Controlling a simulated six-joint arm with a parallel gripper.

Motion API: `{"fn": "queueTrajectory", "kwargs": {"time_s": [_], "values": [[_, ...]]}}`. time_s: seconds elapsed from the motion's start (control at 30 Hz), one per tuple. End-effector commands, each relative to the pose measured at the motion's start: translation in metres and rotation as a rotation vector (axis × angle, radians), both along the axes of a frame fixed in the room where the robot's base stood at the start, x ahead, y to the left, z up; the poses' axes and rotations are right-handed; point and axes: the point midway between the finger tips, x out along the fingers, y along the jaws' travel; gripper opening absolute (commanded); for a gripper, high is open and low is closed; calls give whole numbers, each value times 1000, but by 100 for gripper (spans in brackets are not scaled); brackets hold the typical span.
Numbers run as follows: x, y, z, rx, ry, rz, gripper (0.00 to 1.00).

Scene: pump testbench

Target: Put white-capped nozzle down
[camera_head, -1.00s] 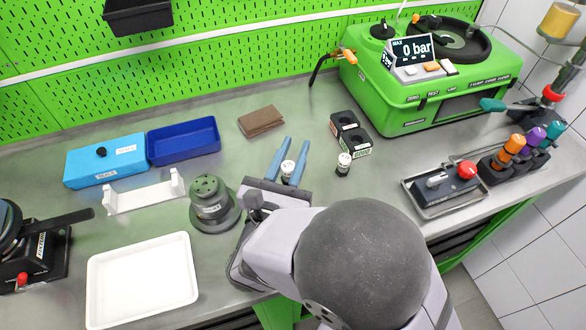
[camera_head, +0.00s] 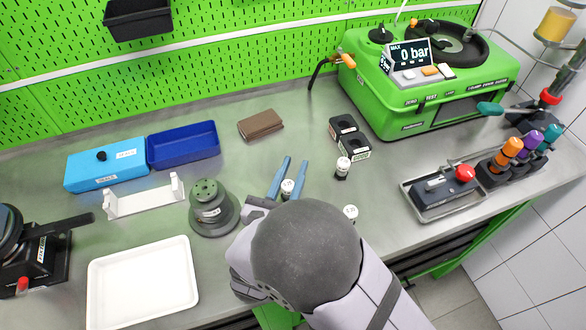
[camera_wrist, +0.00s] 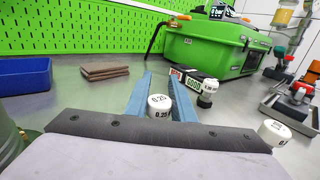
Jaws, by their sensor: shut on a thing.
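My gripper (camera_head: 294,163) has two blue fingers. It is shut on a white-capped nozzle (camera_head: 288,186), which sits between the fingers near their base. In the wrist view the held nozzle's cap (camera_wrist: 159,104) is marked 0.25, and its lower part is hidden. A second white-capped nozzle (camera_head: 342,167) stands upright on the bench to the right of the fingers. A third white cap (camera_head: 350,212) shows beside my arm, which hides its lower part. I cannot tell whether the held nozzle touches the bench.
Two black socket blocks (camera_head: 354,147) stand behind the second nozzle. A grey round fixture (camera_head: 212,210) is close on my gripper's left. A white tray (camera_head: 142,308), blue box (camera_head: 183,145) and brown cloth (camera_head: 260,124) lie around. The green tester (camera_head: 425,105) stands back right.

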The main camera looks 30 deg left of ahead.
Motion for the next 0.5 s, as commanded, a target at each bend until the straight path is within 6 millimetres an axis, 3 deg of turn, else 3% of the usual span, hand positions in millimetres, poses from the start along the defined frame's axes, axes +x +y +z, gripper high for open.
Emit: {"fn": "queueTrajectory", "kwargs": {"time_s": [0.27, 0.3, 0.33, 0.37, 0.5], "values": [[0, 0, -5, 0, 0, 0, 0], [0, 0, -4, 0, 0, 0, 29], [0, 0, -4, 0, 0, 0, 37], [0, 0, -4, 0, 0, 0, 41], [0, 0, -4, 0, 0, 0, 41]]}}
